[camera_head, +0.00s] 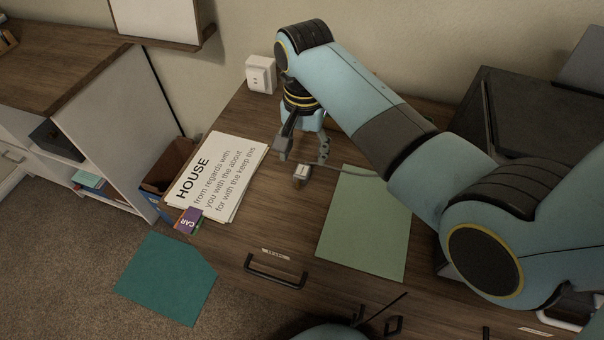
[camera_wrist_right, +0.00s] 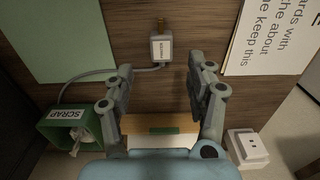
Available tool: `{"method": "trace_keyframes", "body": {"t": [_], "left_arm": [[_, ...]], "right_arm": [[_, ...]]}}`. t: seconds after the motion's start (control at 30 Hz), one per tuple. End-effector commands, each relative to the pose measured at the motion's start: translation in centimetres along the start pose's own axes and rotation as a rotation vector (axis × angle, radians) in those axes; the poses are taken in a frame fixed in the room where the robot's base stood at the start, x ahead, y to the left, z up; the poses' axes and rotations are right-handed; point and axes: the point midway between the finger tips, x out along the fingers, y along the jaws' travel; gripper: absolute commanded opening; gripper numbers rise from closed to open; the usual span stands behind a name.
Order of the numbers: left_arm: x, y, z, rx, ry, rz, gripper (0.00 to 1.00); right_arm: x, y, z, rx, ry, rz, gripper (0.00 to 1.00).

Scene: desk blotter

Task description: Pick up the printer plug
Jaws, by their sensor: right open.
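The printer plug (camera_head: 301,174) is a small pale block with a dark end, lying on the wooden desk. In the right wrist view the plug (camera_wrist_right: 162,48) carries a small label too small to read, and its prongs point up the picture. A grey cable (camera_wrist_right: 112,72) runs from it to the left. My right gripper (camera_head: 304,156) is open and empty, reaching down just behind the plug. In the wrist view the fingertips (camera_wrist_right: 160,68) are spread to either side, short of the plug, with no contact visible.
A white wall socket (camera_head: 261,76) is behind the gripper. Papers marked HOUSE (camera_head: 222,174) lie left of the plug, and a green sheet (camera_head: 368,226) lies right. A green SCRAP bin (camera_wrist_right: 52,134) shows in the wrist view. A black machine (camera_head: 530,108) stands right.

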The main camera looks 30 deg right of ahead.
Motion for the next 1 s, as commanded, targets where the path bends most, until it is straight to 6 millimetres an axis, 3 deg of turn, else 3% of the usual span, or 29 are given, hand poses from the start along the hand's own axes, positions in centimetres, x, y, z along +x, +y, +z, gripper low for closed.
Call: {"method": "trace_keyframes", "body": {"t": [0.17,0.43,0.73,1.0], "left_arm": [[0.3,0.2,0.3,-0.001,-0.005,0.002,0.0],[1.2,0.3,1.1,-0.001,-0.016,0.003,0.0],[1.2,0.3,1.2,0.0,-0.017,0.002,0.0],[1.2,0.3,1.1,0.0,-0.016,0.002,0.0]], "right_arm": [[1.5,0.0,-0.1,0.0,-0.001,0.001,0.56],[5.6,-0.2,-0.2,0.0,-0.001,0.001,0.56],[6.0,-0.2,-0.2,0.0,0.001,-0.001,0.56],[6.0,-0.2,-0.2,0.0,0.001,0.0,0.2]]}}
